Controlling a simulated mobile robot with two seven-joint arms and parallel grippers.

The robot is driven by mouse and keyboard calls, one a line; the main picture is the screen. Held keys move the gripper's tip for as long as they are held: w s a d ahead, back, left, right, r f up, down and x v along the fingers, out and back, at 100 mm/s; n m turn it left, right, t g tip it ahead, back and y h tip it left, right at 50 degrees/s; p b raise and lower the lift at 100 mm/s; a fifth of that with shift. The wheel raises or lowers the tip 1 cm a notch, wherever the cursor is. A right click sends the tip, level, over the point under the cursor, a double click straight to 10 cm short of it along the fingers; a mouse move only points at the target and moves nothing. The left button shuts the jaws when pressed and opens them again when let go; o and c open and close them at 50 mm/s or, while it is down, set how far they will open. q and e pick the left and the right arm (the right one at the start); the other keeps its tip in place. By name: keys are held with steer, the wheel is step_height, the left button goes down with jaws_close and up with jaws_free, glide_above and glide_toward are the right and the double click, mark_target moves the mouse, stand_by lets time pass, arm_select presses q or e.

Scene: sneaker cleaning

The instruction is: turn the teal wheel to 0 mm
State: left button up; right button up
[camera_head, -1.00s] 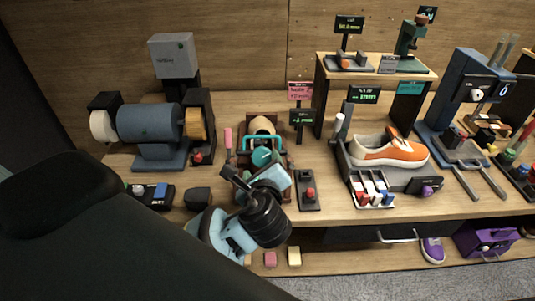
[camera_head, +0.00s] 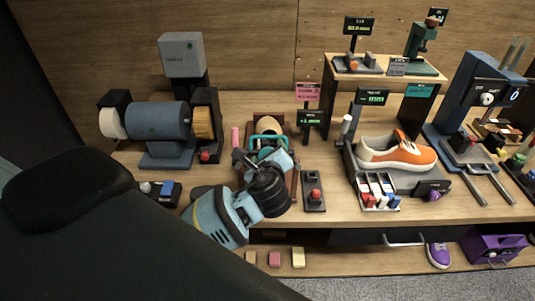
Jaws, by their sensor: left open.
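A teal curved part (camera_head: 284,141) shows on the small reddish-brown machine (camera_head: 288,125) at the middle of the bench. The teal wheel is at this machine, but my left gripper and wrist hide most of it, so its angle cannot be read. A small black display (camera_head: 310,118) with green text stands just right of the machine; its number is too small to read surely. My left gripper (camera_head: 241,158) is open in front of the machine, its dark fingers close to the teal part. Whether they touch the wheel cannot be told. My right gripper is not in view.
A pink sign (camera_head: 307,92) stands above the display. A red-button box (camera_head: 314,192) is right of the machine, a blue motor (camera_head: 157,121) left. An orange-white sneaker (camera_head: 398,155) rests on a stand to the right. Bare bench lies between the box and stand.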

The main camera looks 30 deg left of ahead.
arm_select(q)
steer(key=c, duration=1)
steer(key=shift+o, duration=0.2)
steer(key=shift+n, duration=0.5)
steer(key=n, duration=0.3)
steer(key=n+g+y, duration=0.1)
steer(key=n, duration=0.2)
steer(key=shift+s+g, duration=0.1)
steer(key=shift+g, duration=0.2)
steer(key=n, duration=0.3)
steer(key=n+g, duration=0.1)
steer(key=n, duration=0.2)
steer(key=shift+f+g, duration=0.1)
steer(key=shift+g, duration=0.2)
steer(key=shift+n, duration=0.5)
steer(key=o, duration=1)
steer(key=shift+s, duration=0.1)
steer(key=shift+c, duration=0.2)
